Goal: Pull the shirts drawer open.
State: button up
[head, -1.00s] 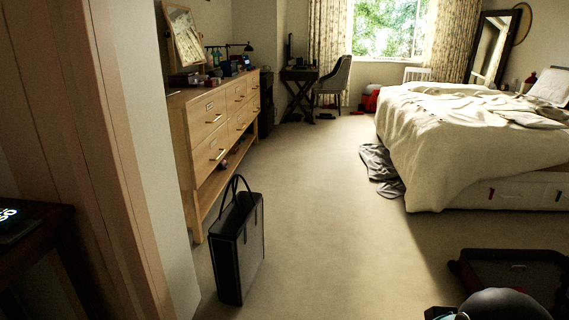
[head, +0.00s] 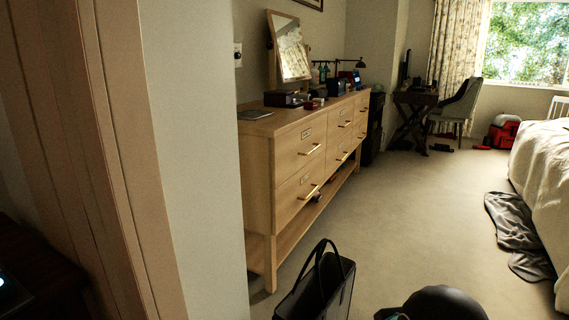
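The wooden dresser (head: 258,200) stands against the left wall, its front facing right. It has two rows of drawers with brass bar handles. The near upper drawer (head: 290,158) and near lower drawer (head: 292,196) look shut, as do the farther ones. Small label plates sit on the upper drawers, but they are too small to read, so I cannot tell which is the shirts drawer. A dark rounded part of my own arm shows at the bottom edge. My gripper's fingers are not in view.
A black handbag (head: 318,290) stands on the floor in front of the dresser's near end. A door frame and wall edge (head: 195,150) fill the left. Carpet (head: 420,220) is clear beyond. A grey cloth (head: 515,235) lies beside the bed (head: 545,170).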

aim_at(290, 151)
jog(key=z, duration=0.55)
jog(key=k, duration=0.6)
jog(key=z, duration=0.95)
jog(key=i, duration=1.5)
jog(key=u, duration=0.55)
jog(key=i, duration=1.05)
jog(key=u, duration=1.35)
jog(key=i, duration=0.45)
jog(key=u, duration=0.4)
